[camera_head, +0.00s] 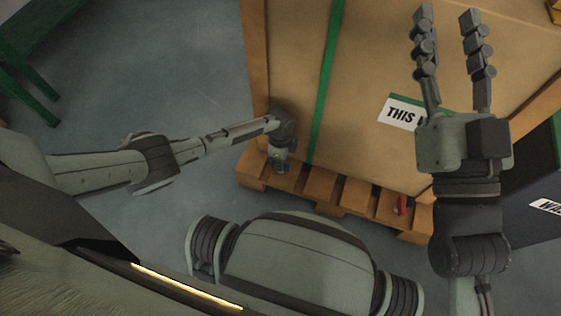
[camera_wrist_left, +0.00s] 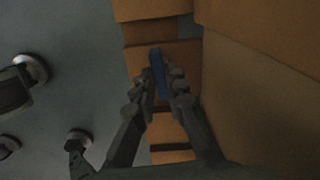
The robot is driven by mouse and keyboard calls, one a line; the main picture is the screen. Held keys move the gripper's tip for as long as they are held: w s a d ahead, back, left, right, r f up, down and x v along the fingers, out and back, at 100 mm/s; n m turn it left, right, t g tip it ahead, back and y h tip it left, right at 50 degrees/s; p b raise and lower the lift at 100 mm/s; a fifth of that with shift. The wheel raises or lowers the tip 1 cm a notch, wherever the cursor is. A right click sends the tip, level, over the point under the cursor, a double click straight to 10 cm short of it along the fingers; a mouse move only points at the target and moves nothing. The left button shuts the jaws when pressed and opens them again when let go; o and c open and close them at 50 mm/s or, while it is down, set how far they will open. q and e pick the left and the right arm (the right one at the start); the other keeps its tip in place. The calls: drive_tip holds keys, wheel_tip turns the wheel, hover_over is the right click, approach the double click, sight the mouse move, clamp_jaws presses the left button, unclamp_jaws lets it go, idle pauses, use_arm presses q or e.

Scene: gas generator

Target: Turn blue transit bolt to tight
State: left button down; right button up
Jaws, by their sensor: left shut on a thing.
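The blue transit bolt (camera_wrist_left: 157,70) shows in the left wrist view as a narrow blue bar between my left gripper's fingers, in front of the wooden pallet. My left gripper (camera_wrist_left: 160,92) is shut on it. In the head view my left gripper (camera_head: 281,163) points down at the pallet's left part, and only a little blue shows at its tips. How far the bolt is turned cannot be told. My right gripper (camera_head: 449,15) is raised at the right with its fingers apart, open and empty.
A large crate (camera_head: 370,60) with a green strap (camera_head: 326,85) stands on the pallet (camera_head: 318,183). A red bolt (camera_head: 402,204) sits on the pallet's right part. A dark bin (camera_head: 530,190) stands at the right. A green frame (camera_head: 30,80) is at upper left. Floor between is clear.

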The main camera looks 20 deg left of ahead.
use_arm(q)
drive_tip(key=shift+m, duration=0.6)
drive_tip(key=c, duration=1.6)
unclamp_jaws()
drive_tip(key=shift+o, duration=0.2)
wheel_tip(320, 180, up, 12)
drive_tip(key=shift+s, duration=0.1)
